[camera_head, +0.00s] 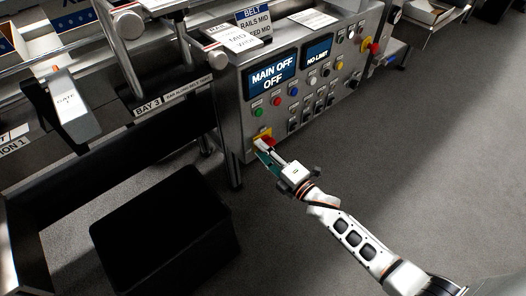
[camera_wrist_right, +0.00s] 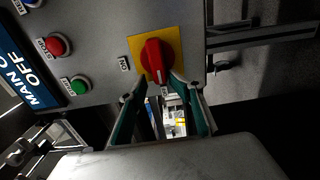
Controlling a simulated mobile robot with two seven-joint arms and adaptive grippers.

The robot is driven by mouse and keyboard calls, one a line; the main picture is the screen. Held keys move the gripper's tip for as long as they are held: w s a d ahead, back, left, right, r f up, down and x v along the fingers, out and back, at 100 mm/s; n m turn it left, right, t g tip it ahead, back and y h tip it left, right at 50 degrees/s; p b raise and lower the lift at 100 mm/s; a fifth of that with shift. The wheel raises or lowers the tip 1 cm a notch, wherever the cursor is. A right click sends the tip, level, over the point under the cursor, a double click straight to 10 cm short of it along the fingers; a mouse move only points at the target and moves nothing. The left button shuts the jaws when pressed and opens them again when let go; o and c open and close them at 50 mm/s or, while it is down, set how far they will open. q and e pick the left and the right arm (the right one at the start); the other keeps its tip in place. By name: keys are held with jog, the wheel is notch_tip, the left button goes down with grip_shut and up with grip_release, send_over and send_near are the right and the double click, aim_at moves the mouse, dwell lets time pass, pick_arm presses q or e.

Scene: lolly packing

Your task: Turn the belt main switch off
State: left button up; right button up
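The belt main switch is a red rotary knob on a yellow plate (camera_wrist_right: 157,60), with an "ON" label to its left in the wrist view. In the head view the switch (camera_head: 264,138) sits low on the left of the grey control panel's face. The panel's left display (camera_head: 272,77) reads "MAIN OFF / OFF". My right gripper (camera_wrist_right: 159,80) has its teal fingers apart, with the tips on either side of the knob's lower end. I cannot tell whether they touch it. In the head view the right gripper (camera_head: 267,157) hides part of the switch. My left gripper is not in view.
A green button (camera_head: 258,112) and a red button (camera_head: 276,101) sit above the switch. A red emergency knob (camera_head: 373,48) is at the panel's right end. A black bin (camera_head: 165,235) stands on the floor at left. The floor at right is clear.

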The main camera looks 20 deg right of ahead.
jog(key=v, duration=1.2)
